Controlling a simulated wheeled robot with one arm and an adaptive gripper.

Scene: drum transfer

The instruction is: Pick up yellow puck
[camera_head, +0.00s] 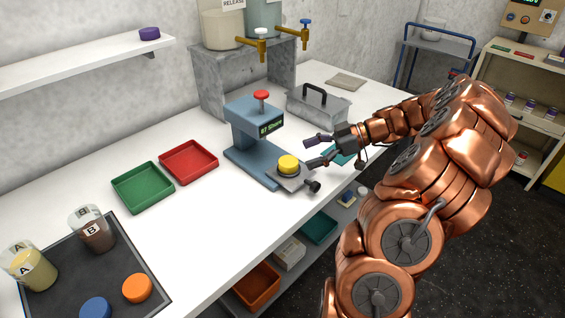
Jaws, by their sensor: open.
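The yellow puck (288,164) sits on the small grey plate (290,178) at the front of a blue-grey press-like device (252,135) with a red knob and a small display. My gripper (312,152) is just to the right of the puck, with its fingers pointing left. Its two fingers are apart and nothing is between them. The lower fingertip is close to the puck's right side; I cannot tell whether it touches.
Red (188,161) and green (142,187) trays lie left of the device. A dark mat (75,262) with beakers, orange and blue pucks is at front left. A grey handled box (318,108) stands behind my gripper. The white bench (215,220) is clear in front.

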